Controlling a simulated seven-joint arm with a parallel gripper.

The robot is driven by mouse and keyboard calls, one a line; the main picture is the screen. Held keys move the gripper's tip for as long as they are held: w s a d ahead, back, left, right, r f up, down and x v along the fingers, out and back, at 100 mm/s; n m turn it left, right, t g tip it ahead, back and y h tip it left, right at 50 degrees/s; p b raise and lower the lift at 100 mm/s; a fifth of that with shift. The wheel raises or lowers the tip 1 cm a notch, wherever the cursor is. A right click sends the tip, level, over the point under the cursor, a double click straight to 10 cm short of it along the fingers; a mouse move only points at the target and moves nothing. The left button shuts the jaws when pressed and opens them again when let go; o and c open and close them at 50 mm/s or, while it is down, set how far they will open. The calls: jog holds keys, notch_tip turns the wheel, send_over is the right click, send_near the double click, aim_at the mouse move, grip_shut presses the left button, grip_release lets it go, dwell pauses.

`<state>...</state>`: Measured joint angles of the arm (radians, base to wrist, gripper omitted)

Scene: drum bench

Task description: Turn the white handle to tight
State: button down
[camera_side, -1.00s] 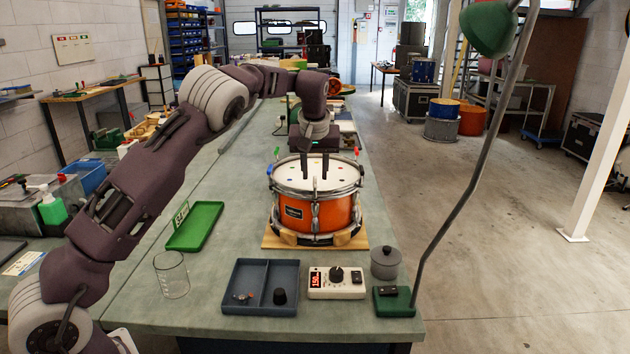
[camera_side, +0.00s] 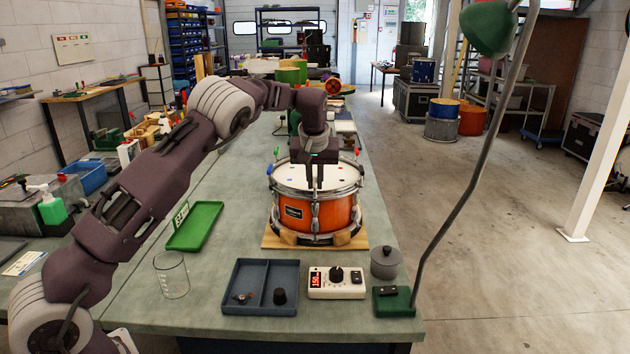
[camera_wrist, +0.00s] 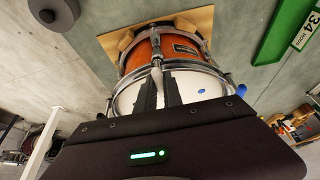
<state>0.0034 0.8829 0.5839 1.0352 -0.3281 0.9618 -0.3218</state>
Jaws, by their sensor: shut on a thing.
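The orange snare drum (camera_side: 295,212) stands on a wooden board (camera_side: 270,243), with a white head (camera_side: 290,175) and a metal rim. My gripper (camera_side: 315,187) points down at the near side of the drum's rim. Its two dark fingers are close together there, shut on the white handle, which the fingers mostly hide. In the wrist view, my gripper (camera_wrist: 159,88) has a finger on each side of a pale part (camera_wrist: 158,68) in line with the front lug. The handle's turn angle cannot be told. A blue handle (camera_wrist: 241,90) stands farther along the rim.
Near the drum are a green tray (camera_side: 194,227), a dark divided tray (camera_side: 260,262), a control box reading 150 (camera_side: 337,284), a grey lidded pot (camera_side: 385,262) and a glass beaker (camera_side: 172,275). A lamp (camera_side: 395,301) stands at the right edge.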

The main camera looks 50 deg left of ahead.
jog(key=shift+m, duration=0.3)
jog(key=m, duration=0.2)
jog(key=m+h, duration=0.1)
jog(key=m, duration=0.1)
jog(key=shift+t+h, duration=0.3)
jog(key=shift+t, duration=0.1)
jog(key=m+h, duration=0.1)
jog(key=m, duration=0.3)
jog(key=shift+m+h, duration=0.3)
jog(key=shift+h, duration=0.1)
jog(key=m+h, duration=0.1)
jog(key=m, duration=0.3)
jog(key=shift+h, duration=0.3)
jog(key=shift+m+g+h, duration=0.3)
jog(key=shift+m+h, duration=0.05)
jog(key=shift+m, duration=0.95)
jog(key=shift+m+g+h, duration=0.3)
jog(key=shift+m+h, duration=0.05)
jog(key=shift+m, duration=0.95)
jog(key=c, duration=1.5)
grip_release()
